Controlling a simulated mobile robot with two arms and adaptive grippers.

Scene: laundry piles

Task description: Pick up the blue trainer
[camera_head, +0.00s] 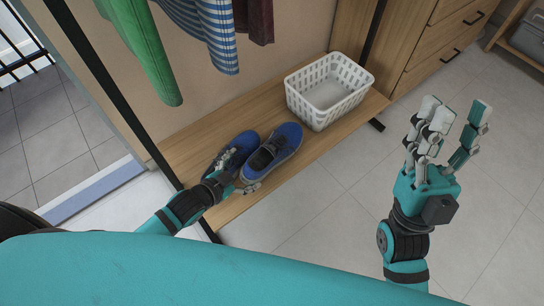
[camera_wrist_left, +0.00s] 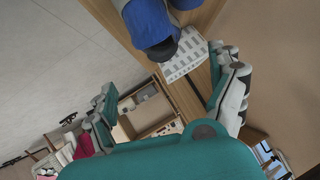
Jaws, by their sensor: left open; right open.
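A pair of blue trainers stands side by side on the low wooden shelf (camera_head: 215,143) in the head view: the left trainer (camera_head: 240,147) and the right trainer (camera_head: 284,143). My left gripper (camera_head: 238,184) is at their near ends, partly covering the left one; I cannot tell if it touches. In the left wrist view a blue trainer (camera_wrist_left: 147,22) lies beyond the spread, empty fingers of the left gripper (camera_wrist_left: 163,72), and part of the other trainer (camera_wrist_left: 186,4) shows at the top edge. My right gripper (camera_head: 450,122) is open and empty over the floor at the right.
A white basket (camera_head: 328,92) stands on the shelf right of the trainers; it also shows in the left wrist view (camera_wrist_left: 184,56). Clothes (camera_head: 150,50) hang above the shelf. A wooden drawer unit (camera_head: 432,45) stands behind. The tiled floor (camera_head: 330,200) in front is clear.

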